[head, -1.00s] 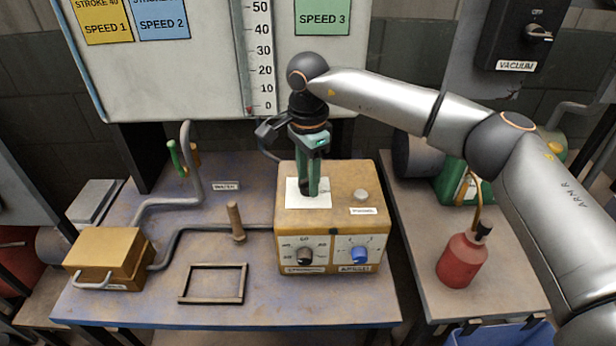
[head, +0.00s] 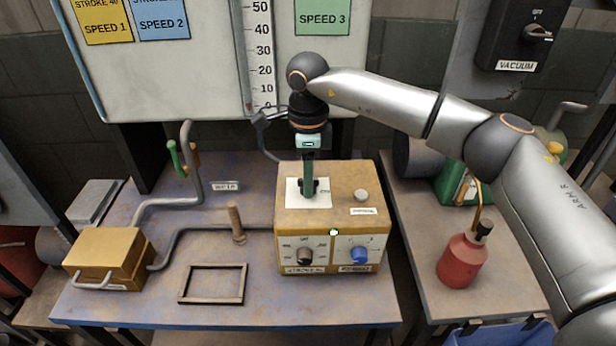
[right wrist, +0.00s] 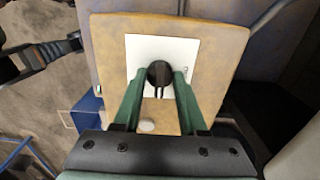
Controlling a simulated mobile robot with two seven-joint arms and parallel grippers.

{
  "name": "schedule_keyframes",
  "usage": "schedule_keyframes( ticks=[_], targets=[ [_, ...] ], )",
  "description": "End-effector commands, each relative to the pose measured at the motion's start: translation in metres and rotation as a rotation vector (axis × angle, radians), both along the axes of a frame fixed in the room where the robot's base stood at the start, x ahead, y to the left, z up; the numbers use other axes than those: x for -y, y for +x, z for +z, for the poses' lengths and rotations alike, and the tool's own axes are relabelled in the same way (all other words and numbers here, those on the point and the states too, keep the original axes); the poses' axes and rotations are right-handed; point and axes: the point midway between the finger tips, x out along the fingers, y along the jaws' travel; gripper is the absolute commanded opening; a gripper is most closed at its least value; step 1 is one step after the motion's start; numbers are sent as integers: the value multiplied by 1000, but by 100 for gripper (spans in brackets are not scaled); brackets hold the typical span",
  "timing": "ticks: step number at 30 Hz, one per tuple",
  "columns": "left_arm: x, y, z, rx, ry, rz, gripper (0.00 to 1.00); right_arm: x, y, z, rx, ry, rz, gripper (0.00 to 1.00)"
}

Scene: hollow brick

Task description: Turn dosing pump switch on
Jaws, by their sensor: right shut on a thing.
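The dosing pump (head: 290,222) is a yellow box on the bench, with a black knob and a blue knob on its front. A small lamp (head: 333,232) at the top of that front glows pale green. The black round switch (right wrist: 159,72) stands on a white plate (head: 296,187) on top of the pump. My right gripper (head: 309,188) points straight down and is shut on this switch. In the right wrist view its green fingers (right wrist: 158,80) sit on either side of the switch. The fingers partly hide the switch in the head view. My left gripper is not in view.
A small yellow case (head: 105,255) with a handle, a dark frame (head: 213,284) and a wooden peg (head: 235,222) are left of the pump. A round grey button (head: 361,195) is on the pump's top. A red bottle (head: 462,262) stands on the right bench.

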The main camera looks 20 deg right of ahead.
Motion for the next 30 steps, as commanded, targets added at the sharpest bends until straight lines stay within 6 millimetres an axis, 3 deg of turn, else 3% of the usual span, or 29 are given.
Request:
schedule_keyframes(
  ticks=[10,11,18,26,30],
  targets=[
    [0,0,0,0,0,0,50,1,1,1,2,0,-5,0],
    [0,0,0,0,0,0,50,1,1,1,2,0,-5,45],
    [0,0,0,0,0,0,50,0,0,1,1,1,-3,71],
    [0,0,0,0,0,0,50,0,0,1,1,1,-2,71],
    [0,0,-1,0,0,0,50,0,1,13,5,2,-2,71]
  ],
)
